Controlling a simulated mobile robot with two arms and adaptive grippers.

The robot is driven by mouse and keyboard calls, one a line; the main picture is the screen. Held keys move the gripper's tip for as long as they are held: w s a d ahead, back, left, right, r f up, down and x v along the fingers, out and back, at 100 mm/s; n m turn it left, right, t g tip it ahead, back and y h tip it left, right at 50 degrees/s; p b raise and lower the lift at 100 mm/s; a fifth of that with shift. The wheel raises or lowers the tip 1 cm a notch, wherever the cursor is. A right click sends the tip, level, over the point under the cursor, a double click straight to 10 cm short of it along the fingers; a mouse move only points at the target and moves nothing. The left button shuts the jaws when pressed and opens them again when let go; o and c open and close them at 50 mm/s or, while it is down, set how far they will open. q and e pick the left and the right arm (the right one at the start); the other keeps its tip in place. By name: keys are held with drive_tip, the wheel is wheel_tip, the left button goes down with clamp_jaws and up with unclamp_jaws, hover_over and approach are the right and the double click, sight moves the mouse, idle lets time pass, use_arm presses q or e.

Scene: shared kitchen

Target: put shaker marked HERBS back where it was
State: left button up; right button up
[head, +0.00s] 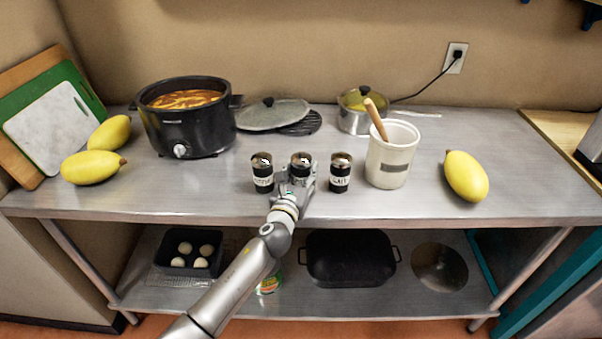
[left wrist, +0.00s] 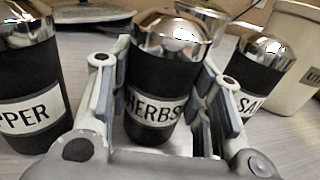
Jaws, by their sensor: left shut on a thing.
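The HERBS shaker (head: 300,163), black with a shiny metal top and a white label, is in the middle of a row of three shakers on the steel table. It also shows in the left wrist view (left wrist: 158,107), upright between the fingers. My left gripper (head: 299,180) is shut on it from the front. The shaker marked PEPPER (left wrist: 28,80) is to its left, also in the head view (head: 262,172). The shaker with a label starting "SA" (left wrist: 256,76) is to its right, also in the head view (head: 340,174). The HERBS shaker's base is hidden in the head view.
A black slow cooker (head: 188,125) and pot lid (head: 272,114) are behind left. A white crock (head: 391,160) with a wooden handle stands right, near a yellow fruit (head: 466,176). The steel table (head: 200,203) is bare in front of the row.

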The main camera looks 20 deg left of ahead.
use_arm(q)
drive_tip(key=o, duration=1.3)
drive_tip(key=shift+f, duration=0.1)
drive_tip(key=shift+c, duration=0.2)
drive_tip(key=shift+r, duration=0.25)
drive_tip(key=s, duration=1.2)
drive_tip(key=shift+d+b, duration=0.25)
drive_tip(key=shift+b, duration=0.1)
